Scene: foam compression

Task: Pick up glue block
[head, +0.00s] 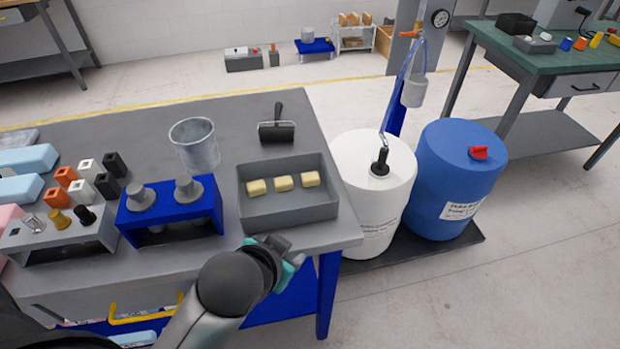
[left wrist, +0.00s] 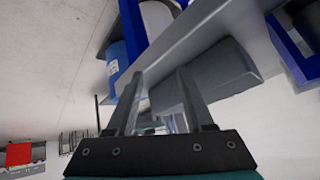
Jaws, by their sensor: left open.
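Three pale yellow glue blocks lie in a row in a grey open tray (head: 290,212) on the grey table: a left block (head: 257,188), a middle block (head: 284,183) and a right block (head: 310,179). My left gripper (head: 287,270) is at the table's front edge, just in front of the tray and apart from the blocks. Its fingers are mostly hidden by the wrist in the head view. In the left wrist view the jaws (left wrist: 160,103) stand apart with nothing gripped. No block is recognisable in that view. My right gripper is not in view.
A blue stand with grey knobbed pieces (head: 170,209) is left of the tray. A clear beaker (head: 195,145) and a black-handled roller (head: 278,128) are behind. White (head: 372,190) and blue (head: 458,180) drums stand off the table's right edge.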

